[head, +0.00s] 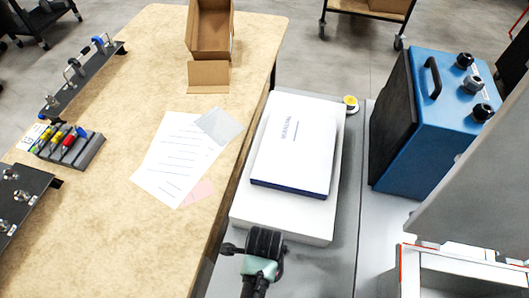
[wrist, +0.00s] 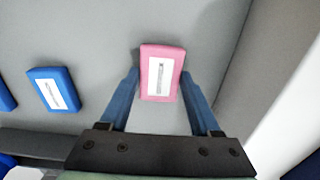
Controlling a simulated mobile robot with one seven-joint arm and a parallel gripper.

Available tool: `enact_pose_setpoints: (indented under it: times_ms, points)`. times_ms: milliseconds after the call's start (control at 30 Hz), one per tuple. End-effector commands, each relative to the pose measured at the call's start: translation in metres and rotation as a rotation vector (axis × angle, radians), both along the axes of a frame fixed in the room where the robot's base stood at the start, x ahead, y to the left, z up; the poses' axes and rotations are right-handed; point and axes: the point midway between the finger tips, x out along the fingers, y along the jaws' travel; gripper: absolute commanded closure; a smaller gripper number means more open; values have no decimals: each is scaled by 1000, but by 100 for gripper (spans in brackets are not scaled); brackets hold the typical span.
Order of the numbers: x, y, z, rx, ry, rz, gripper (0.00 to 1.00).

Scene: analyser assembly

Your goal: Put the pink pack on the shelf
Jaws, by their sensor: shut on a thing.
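The pink pack (wrist: 171,60), with a white label on its face, is in the wrist view just above the middle. My gripper (wrist: 160,78) has its two blue fingers on the pack's left and right sides and is shut on it. A grey surface lies behind the pack; I cannot tell how far the pack is from it. I cannot tell for certain which surface is the shelf.
Blue packs (wrist: 53,90) lie left of the pink pack; a pale wall stands at right.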

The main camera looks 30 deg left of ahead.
Motion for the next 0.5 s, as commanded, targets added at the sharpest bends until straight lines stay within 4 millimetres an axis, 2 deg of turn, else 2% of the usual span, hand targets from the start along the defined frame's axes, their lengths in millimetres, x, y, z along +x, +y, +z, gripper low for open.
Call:
enact_pose_setpoints:
  times_ms: [67,100,200,233,500]
  points:
    - [0,0,-3,0,1,0,91]
    - [0,0,-2,0,1,0,29]
    - [0,0,-2,0,1,0,11]
    - [0,0,-2,0,1,0,6]
    - [0,0,-2,0,0,0,6]
